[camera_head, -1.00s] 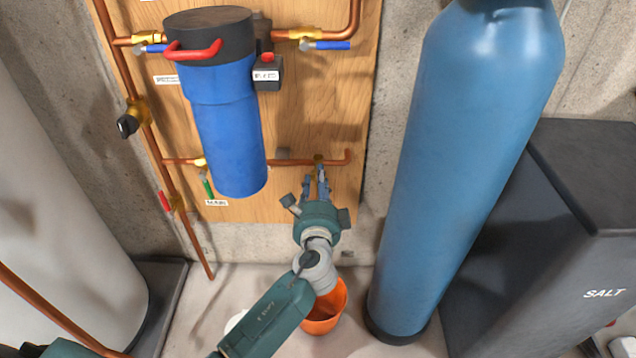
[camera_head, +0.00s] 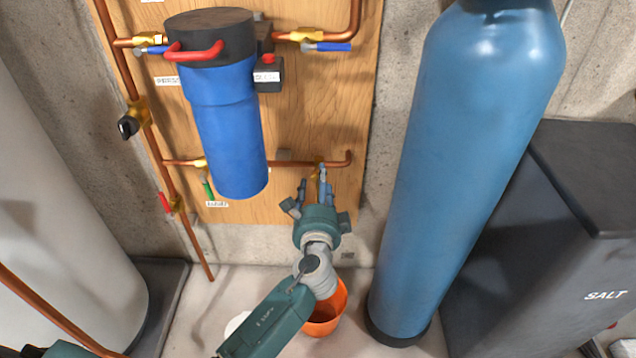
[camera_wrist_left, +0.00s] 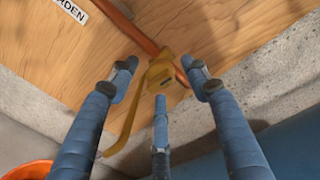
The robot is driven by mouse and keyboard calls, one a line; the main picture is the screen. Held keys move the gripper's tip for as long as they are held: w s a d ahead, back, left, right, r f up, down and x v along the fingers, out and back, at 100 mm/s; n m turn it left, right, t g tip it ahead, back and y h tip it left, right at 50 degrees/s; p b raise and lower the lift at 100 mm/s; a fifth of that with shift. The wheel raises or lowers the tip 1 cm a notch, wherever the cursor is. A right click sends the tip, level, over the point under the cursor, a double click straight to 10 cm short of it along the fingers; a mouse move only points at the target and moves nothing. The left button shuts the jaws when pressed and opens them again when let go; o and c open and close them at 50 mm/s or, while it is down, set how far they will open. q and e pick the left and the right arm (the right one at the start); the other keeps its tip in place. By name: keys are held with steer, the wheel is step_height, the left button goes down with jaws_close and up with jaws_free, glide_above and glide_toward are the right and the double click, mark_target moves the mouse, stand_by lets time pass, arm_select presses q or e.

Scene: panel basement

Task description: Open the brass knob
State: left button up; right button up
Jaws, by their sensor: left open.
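A small brass fitting (camera_head: 318,168) sits on the low copper pipe at the bottom right of the wooden board, partly hidden behind my fingers. In the left wrist view the brass fitting (camera_wrist_left: 160,73) shows closer, with a yellow-brass lever or spout slanting down to the left; I cannot tell which part is the knob. My left gripper (camera_head: 313,184) is open just in front of it. In the left wrist view, the fingers of the left gripper (camera_wrist_left: 160,85) are spread on both sides of the fitting, with a third finger below. They look empty. My right gripper is not in view.
A blue filter housing (camera_head: 228,130) hangs left of my gripper. A tall blue tank (camera_head: 465,160) stands close on the right, beside a dark salt bin (camera_head: 560,220). An orange bucket (camera_head: 328,312) is on the floor below my arm.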

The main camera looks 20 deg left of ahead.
arm_select(q)
steer(key=v, duration=1.1)
steer(key=shift+s, duration=0.2)
